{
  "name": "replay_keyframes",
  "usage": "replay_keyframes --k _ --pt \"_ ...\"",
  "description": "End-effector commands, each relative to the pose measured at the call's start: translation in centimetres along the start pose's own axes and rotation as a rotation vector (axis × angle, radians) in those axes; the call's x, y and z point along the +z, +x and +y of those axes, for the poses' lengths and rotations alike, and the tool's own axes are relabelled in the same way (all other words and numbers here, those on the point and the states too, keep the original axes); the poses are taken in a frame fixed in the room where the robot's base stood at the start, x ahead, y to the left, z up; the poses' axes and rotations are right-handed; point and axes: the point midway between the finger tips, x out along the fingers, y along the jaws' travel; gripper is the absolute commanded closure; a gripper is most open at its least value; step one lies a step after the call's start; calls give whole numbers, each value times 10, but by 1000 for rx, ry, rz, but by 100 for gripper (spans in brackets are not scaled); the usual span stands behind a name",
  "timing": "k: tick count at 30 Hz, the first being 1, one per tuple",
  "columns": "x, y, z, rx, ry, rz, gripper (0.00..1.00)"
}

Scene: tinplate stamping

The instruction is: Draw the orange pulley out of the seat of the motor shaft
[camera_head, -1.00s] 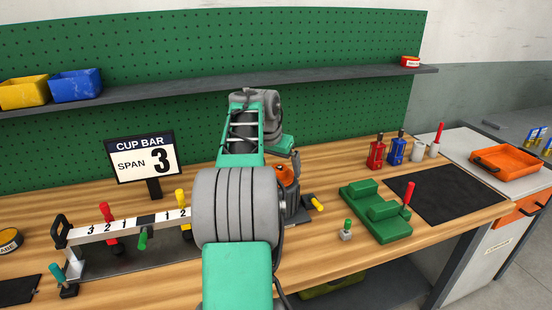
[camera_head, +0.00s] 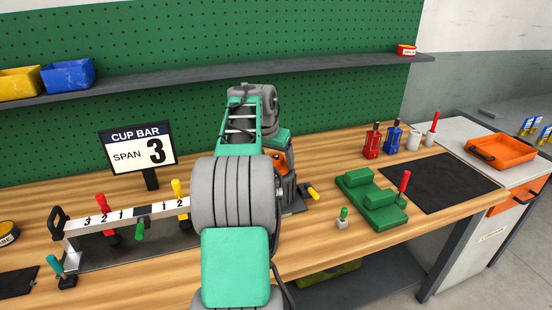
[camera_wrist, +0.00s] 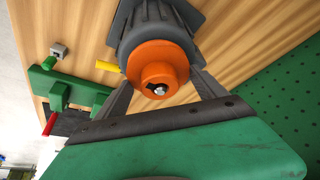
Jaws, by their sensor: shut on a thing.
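The orange pulley (camera_wrist: 160,72) is near the middle of the wrist view, with a pale shaft end showing in its centre. It sits directly against the end of the ribbed dark grey motor (camera_wrist: 153,22); I see no clear gap between them. My gripper (camera_wrist: 163,82) has one dark finger on each side of the pulley and is shut on it. In the head view, the pulley (camera_head: 278,160) is partly hidden behind my arm, above the motor (camera_head: 289,190), which stands on the bench. My fingertips are hard to make out there.
A green fixture (camera_head: 372,203) with a red-handled pin stands right of the motor, beside a black mat (camera_head: 440,182). A yellow handle (camera_head: 313,193) sticks out by the motor base. The numbered cup bar (camera_head: 135,216) lies left. A shelf (camera_head: 200,76) runs behind.

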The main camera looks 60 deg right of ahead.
Motion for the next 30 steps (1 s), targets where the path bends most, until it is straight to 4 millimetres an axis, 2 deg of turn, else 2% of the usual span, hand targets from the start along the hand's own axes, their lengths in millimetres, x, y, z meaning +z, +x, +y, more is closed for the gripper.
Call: replay_keyframes --k 2,16,30 --pt "0 0 0 0 0 0 53" --pt "0 0 0 0 0 0 92" --pt "-6 -14 0 -2 1 4 92"
